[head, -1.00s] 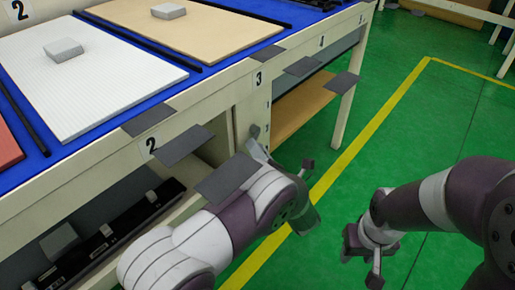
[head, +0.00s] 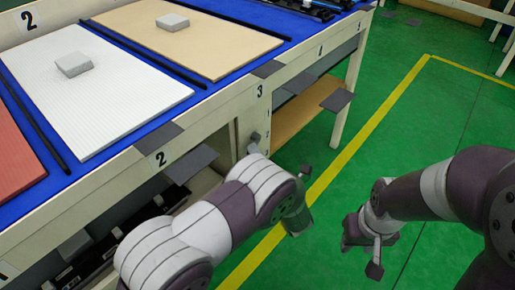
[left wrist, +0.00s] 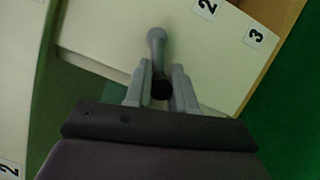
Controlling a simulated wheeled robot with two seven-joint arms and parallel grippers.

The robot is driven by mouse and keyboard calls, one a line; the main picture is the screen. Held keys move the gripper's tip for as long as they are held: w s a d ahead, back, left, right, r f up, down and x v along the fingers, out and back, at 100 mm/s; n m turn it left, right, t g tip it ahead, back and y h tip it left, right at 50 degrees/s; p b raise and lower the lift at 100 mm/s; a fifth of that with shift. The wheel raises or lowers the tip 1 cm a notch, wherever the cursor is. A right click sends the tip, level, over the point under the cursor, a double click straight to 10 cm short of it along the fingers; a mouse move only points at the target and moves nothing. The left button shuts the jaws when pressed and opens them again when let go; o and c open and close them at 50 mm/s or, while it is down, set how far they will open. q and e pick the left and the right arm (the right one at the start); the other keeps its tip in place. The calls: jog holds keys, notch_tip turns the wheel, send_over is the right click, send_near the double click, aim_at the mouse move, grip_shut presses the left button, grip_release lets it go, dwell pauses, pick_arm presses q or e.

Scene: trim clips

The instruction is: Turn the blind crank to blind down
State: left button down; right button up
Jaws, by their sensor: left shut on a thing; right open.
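The blind crank's handle (left wrist: 160,86), a grey rod with a dark round end, shows in the left wrist view between the fingers of my left gripper (left wrist: 161,74). The gripper is shut on it. Behind it is a white face with number labels 2 and 3. In the head view my left forearm covers much of the gripper and crank. A small grey part (head: 256,138) shows beside the white table post; I cannot tell whether it belongs to the crank. My right gripper (head: 361,250) is open and empty over the green floor, well away from the post.
A white-framed table with a blue top (head: 105,165) holds a white panel (head: 120,105) and a tan panel (head: 225,45), each with a grey block. Thin grey plates (head: 337,100) stick out along its front. A tan lower shelf (head: 300,115) lies behind the post.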

pick_arm(q)
jog(key=shift+s+a+r+m+g+p, duration=0.15)
jog(key=shift+r+m+g+p, duration=0.25)
jog(key=shift+m+p, duration=0.75)
jog(key=c, duration=1)
grip_release()
jog(key=p+v, duration=0.3)
jog(key=v, duration=0.9)
jog(key=shift+s+p, duration=0.35)
